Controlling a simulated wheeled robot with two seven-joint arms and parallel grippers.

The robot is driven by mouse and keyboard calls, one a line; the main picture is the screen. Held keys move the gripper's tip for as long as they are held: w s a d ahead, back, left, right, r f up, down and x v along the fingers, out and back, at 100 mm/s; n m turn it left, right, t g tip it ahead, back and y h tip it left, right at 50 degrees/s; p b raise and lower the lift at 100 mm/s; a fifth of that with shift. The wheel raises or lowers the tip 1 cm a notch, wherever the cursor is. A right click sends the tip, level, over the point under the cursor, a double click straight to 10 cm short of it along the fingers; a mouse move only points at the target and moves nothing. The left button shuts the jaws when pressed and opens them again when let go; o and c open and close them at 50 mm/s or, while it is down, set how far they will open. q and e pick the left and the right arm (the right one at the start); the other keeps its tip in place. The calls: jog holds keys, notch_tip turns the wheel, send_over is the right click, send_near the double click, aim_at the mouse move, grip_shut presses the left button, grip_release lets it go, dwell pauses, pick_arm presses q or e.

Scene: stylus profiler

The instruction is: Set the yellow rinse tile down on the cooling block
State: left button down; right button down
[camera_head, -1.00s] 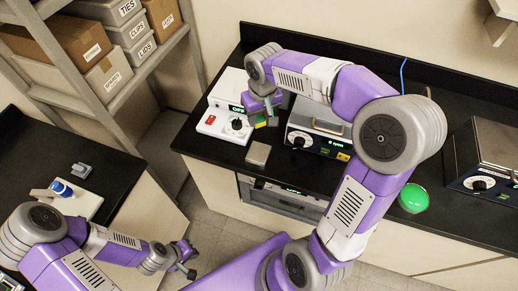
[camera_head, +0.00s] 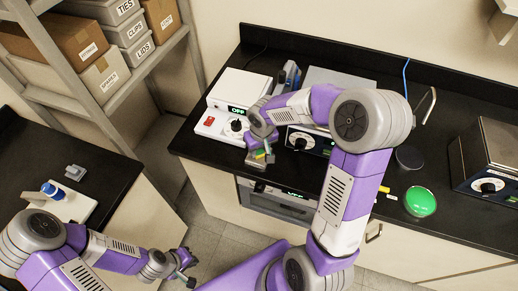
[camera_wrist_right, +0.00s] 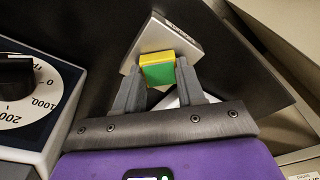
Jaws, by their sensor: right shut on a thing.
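The yellow rinse tile (camera_wrist_right: 157,69), with yellow edges and a green face, is between the fingertips of my right gripper (camera_wrist_right: 158,82). It also shows as a small yellow patch (camera_head: 260,154) in the head view. A grey square metal block (camera_wrist_right: 185,38), apparently the cooling block, lies on the black counter. In the wrist view the tile overlaps the block's near part; I cannot tell whether they touch. In the head view my right arm and gripper largely cover the block. My left gripper (camera_head: 186,269) is low at the left, away from the counter; its jaw opening is unclear.
A white instrument with a red switch (camera_head: 209,121) stands just behind and left of my right gripper. A dialled unit (camera_head: 300,140) is close on the right. A green round dish (camera_head: 420,202) sits farther right. The counter's front edge is close to the block.

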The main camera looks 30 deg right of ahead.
jog(key=shift+r, duration=0.1)
jog(key=c, duration=1.1)
grip_release()
jog(key=shift+f, duration=0.25)
jog(key=o, duration=0.4)
jog(key=shift+r, duration=0.1)
jog(key=shift+r, duration=0.1)
jog(key=shift+r, duration=0.35)
jog(key=r, duration=0.3)
jog(key=s+r+p, duration=0.1)
jog(key=r, duration=0.3)
jog(key=s+r+p, duration=0.1)
jog(key=r, duration=0.3)
jog(key=shift+a+r, duration=0.1)
jog(key=shift+r, duration=0.05)
